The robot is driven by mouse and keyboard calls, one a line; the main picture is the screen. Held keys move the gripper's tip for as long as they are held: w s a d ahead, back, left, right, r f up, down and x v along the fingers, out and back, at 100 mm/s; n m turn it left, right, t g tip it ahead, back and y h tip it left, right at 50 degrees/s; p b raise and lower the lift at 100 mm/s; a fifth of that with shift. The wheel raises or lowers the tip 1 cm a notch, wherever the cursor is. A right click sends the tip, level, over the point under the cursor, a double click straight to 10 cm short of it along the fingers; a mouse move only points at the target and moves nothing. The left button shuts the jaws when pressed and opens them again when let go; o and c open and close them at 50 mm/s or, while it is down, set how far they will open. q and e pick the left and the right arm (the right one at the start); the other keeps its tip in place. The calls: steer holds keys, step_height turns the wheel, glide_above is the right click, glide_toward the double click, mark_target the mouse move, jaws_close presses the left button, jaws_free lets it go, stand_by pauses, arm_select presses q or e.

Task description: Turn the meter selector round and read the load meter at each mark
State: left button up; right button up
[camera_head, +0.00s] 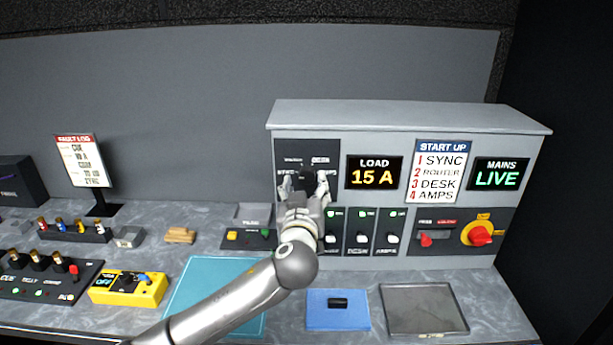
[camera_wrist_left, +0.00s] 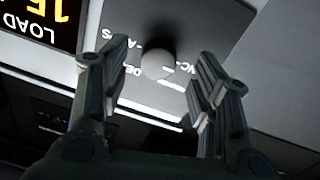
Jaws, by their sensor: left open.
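The meter selector is a round dark knob (camera_wrist_left: 158,62) on a dark panel, between my left fingers in the left wrist view. Printed labels ring it, partly hidden by the fingers. My left gripper (camera_head: 305,183) is in front of the selector panel (camera_head: 294,152) in the head view and mostly hides the knob. In the left wrist view the left gripper (camera_wrist_left: 160,85) is open, with gaps between its fingers and the knob. The load meter (camera_head: 373,172) reads 15 A in yellow; part of it shows upside down in the left wrist view (camera_wrist_left: 45,22). My right gripper is not in view.
Breaker switches (camera_head: 361,232) sit right of my left gripper. A START UP card (camera_head: 438,171), a MAINS LIVE display (camera_head: 497,174) and a red rotary switch (camera_head: 481,235) are further right. A blue mat (camera_head: 323,320) and a grey tray (camera_head: 422,310) lie in front.

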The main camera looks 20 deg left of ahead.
mark_target(307, 175)
arm_select(q)
steer(key=shift+p+x, duration=0.35)
steer(key=shift+x, duration=1.1)
steer(key=shift+c, duration=0.5)
steer(key=c, duration=0.9)
steer(key=shift+c, duration=0.2)
steer(key=shift+f, duration=0.1)
